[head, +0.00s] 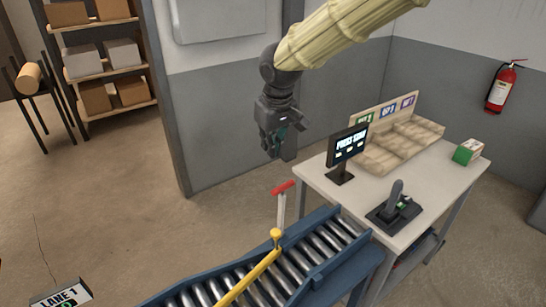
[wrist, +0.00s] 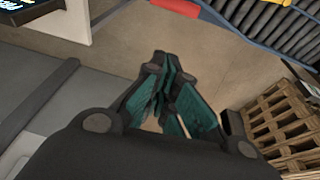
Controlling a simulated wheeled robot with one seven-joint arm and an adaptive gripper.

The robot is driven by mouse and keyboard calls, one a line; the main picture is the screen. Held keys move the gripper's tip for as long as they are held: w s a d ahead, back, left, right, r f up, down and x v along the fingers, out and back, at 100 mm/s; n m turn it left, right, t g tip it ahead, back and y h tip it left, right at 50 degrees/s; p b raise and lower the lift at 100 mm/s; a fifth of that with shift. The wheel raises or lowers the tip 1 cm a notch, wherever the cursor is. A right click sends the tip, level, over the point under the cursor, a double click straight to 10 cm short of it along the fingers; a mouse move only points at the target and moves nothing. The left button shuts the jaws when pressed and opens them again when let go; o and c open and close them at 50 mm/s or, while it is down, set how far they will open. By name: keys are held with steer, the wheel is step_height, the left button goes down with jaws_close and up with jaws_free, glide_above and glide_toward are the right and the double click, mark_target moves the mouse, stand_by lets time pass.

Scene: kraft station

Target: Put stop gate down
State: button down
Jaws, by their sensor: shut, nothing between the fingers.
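A yellow bar (head: 250,278) with a round yellow knob (head: 276,234) at one end lies across the roller conveyor (head: 318,243); it looks like the stop gate. A red handle (head: 283,187) on a pale upright post stands at the conveyor's far side. My gripper (head: 280,150) hangs in the air above and behind the red handle, apart from it. In the wrist view my gripper (wrist: 170,75) has its green-padded fingers together with nothing in them. The red handle (wrist: 176,6) and a bit of yellow show at that view's top edge.
A table (head: 345,200) to the right carries a screen (head: 348,146), a black lever device (head: 394,208), sorting bins (head: 400,143) and a green-white box (head: 468,151). A wooden pallet (wrist: 280,125) lies on the floor. The floor left of the conveyor is largely clear.

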steer(key=w+p+x, duration=0.1)
steer(key=p+x, duration=0.2)
steer(key=x, duration=0.7)
steer(key=s, duration=0.1)
steer(key=s+d+p, duration=0.1)
steer(key=s+d, duration=0.1)
steer(key=s, duration=0.1)
steer(key=shift+r+p, duration=0.25)
steer(key=shift+p, duration=0.15)
steer(key=shift+s+d, duration=0.1)
